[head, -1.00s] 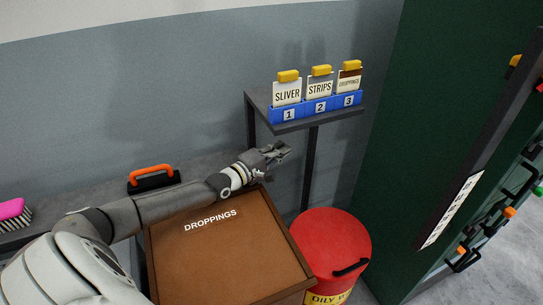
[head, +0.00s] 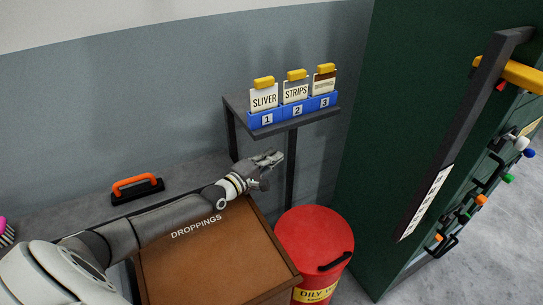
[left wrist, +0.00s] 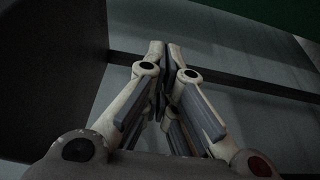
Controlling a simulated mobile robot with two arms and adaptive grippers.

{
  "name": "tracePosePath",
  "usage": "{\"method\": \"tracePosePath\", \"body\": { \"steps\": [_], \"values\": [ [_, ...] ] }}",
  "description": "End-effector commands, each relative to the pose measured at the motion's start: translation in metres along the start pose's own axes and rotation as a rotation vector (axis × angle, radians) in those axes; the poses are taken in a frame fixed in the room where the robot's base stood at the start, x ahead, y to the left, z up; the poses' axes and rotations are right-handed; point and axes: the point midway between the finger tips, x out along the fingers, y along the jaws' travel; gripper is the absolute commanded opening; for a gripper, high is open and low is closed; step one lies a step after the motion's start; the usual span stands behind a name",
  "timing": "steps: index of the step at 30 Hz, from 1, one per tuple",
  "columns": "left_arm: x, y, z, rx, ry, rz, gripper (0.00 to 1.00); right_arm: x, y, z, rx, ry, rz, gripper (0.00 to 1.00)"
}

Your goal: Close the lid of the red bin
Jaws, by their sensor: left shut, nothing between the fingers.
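The red bin (head: 311,270) stands on the floor right of the brown DROPPINGS box. Its round red lid (head: 308,232) lies flat on top and looks closed, with no gap that I can see. A black handle (head: 336,262) sits at the lid's front right edge. My left gripper (head: 274,158) is shut and empty, above and behind the bin, near the shelf post. The left wrist view shows its fingers together (left wrist: 165,60), with no bin in sight. My right gripper is not in view.
The brown DROPPINGS box (head: 215,262) stands under my left arm. A wall shelf (head: 236,103) holds blue card holders. A tall green cabinet (head: 395,120) with a dark bar rises at right. An orange-handled brush (head: 134,186) lies on the left ledge.

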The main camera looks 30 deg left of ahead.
Motion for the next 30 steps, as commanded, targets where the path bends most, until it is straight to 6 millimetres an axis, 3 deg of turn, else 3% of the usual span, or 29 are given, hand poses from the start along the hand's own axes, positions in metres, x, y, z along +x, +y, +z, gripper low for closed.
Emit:
{"method": "tracePosePath", "body": {
  "steps": [4,8,15,19,30],
  "values": [
    [-0.004,0.003,0.014,0.037,-0.002,0.014,0.00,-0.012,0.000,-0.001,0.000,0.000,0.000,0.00],
    [-0.014,0.003,0.041,0.131,-0.002,0.046,0.00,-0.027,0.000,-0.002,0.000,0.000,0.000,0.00],
    [-0.031,-0.009,0.087,0.319,0.000,0.111,0.00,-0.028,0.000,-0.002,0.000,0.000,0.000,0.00],
    [-0.034,-0.010,0.096,0.361,0.001,0.127,0.00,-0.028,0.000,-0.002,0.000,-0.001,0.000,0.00],
    [-0.034,-0.009,0.097,0.365,0.000,0.128,0.00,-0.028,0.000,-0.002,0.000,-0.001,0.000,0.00]
  ]
}}
